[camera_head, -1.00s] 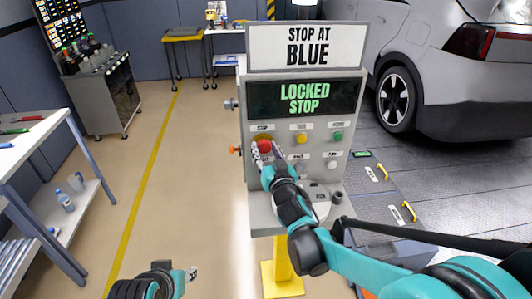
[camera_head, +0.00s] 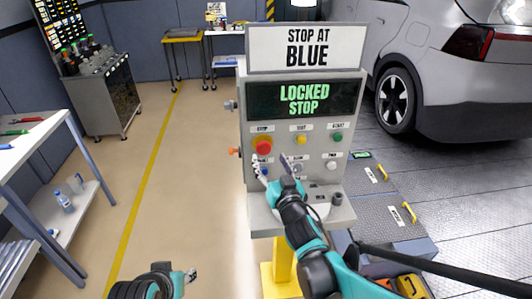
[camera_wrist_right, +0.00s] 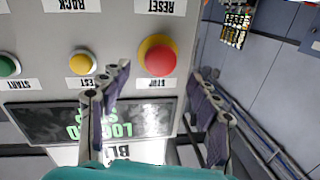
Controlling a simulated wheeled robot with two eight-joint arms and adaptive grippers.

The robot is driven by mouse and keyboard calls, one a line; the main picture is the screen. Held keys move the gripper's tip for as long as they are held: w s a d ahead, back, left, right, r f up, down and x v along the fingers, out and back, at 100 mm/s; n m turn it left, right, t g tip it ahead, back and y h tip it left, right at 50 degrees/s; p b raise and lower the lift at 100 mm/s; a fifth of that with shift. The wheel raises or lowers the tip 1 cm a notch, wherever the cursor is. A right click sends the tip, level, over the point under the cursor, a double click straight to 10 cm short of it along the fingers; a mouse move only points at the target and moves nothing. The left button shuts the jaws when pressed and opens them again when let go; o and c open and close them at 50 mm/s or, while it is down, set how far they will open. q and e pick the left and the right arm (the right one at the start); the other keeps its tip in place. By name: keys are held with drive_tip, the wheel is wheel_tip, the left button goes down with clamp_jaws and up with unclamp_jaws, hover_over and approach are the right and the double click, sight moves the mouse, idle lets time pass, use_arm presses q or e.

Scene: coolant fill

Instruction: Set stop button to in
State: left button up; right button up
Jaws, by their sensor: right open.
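The red stop button (camera_head: 262,145) sits on a yellow ring at the left of the grey panel's upper button row. It also shows in the right wrist view (camera_wrist_right: 159,58), upside down, between my spread fingers. Whether it is pushed in cannot be told from its shape. The panel display (camera_head: 303,98) reads "LOCKED STOP" in green. My right gripper (camera_head: 273,166) is open and empty, just below the stop button in the head view and apart from it. My left gripper (camera_head: 190,275) shows only in part at the bottom left, away from the panel; its fingers are unclear.
A yellow button (camera_head: 301,139) and a green button (camera_head: 336,138) share the row. A sign above reads "STOP AT BLUE" (camera_head: 306,46). An orange knob (camera_head: 234,151) juts from the panel's left side. A grey car (camera_head: 450,70) stands at right. The floor left is clear.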

drive_tip(key=s+d, duration=0.1)
drive_tip(key=s, duration=0.5)
drive_tip(key=shift+d, duration=0.15)
drive_tip(key=s+d+f+g+h, duration=0.1)
drive_tip(key=s+d+f+g, duration=0.4)
drive_tip(key=s, duration=0.4)
drive_tip(key=s+d+f+g+h, duration=0.2)
drive_tip(key=s+d+f+g, duration=0.2)
drive_tip(key=s+f, duration=0.4)
drive_tip(key=shift+s+d+g, duration=0.35)
drive_tip(key=shift+s+g, duration=0.45)
drive_tip(key=shift+s, duration=0.15)
